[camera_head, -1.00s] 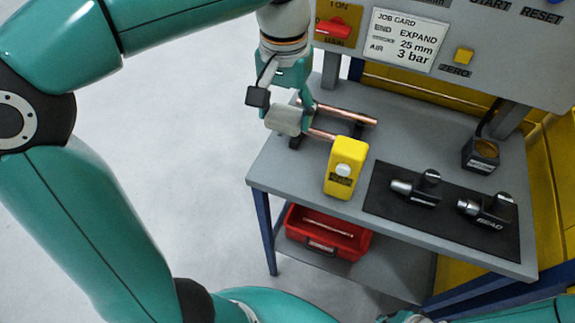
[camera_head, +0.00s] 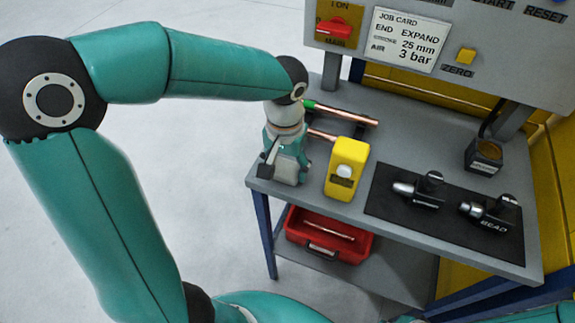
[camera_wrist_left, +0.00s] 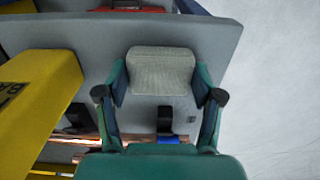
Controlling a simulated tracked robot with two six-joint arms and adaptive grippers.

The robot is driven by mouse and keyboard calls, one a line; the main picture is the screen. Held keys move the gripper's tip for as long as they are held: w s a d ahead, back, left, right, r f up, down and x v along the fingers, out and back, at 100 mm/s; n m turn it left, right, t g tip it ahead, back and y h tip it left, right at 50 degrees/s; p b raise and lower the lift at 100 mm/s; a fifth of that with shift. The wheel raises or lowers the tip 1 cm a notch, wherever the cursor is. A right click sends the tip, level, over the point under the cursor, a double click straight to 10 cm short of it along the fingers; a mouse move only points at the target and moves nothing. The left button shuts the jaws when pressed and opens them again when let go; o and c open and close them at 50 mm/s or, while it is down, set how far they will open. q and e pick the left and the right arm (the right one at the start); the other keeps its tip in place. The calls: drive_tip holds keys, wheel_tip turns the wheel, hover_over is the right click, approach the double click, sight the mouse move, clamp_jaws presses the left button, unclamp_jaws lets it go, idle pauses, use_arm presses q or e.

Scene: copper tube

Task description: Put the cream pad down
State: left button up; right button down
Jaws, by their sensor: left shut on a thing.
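The cream pad (camera_wrist_left: 161,71) is a pale, finely ribbed block between the two fingers of my left gripper (camera_wrist_left: 160,88) in the left wrist view. The fingers are shut on its two ends. In the head view the pad (camera_head: 287,171) shows pale below my left gripper (camera_head: 285,160), over the front left corner of the grey bench (camera_head: 345,210). I cannot tell whether the pad touches the bench top. My right gripper is not in view.
A yellow block (camera_head: 347,165) stands close right of the gripper. Copper tubes (camera_head: 345,116) lie behind, one with a green end. A black mat (camera_head: 385,205) with two tools lies to the right. A red bin (camera_head: 325,235) sits on the lower shelf.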

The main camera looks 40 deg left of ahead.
sight(286, 168)
use_arm(q)
drive_tip(key=o, duration=1)
wheel_tip(286, 168, up, 12)
drive_tip(key=shift+r+p, duration=0.1)
drive_tip(key=shift+p, duration=0.3)
idle(0.3)
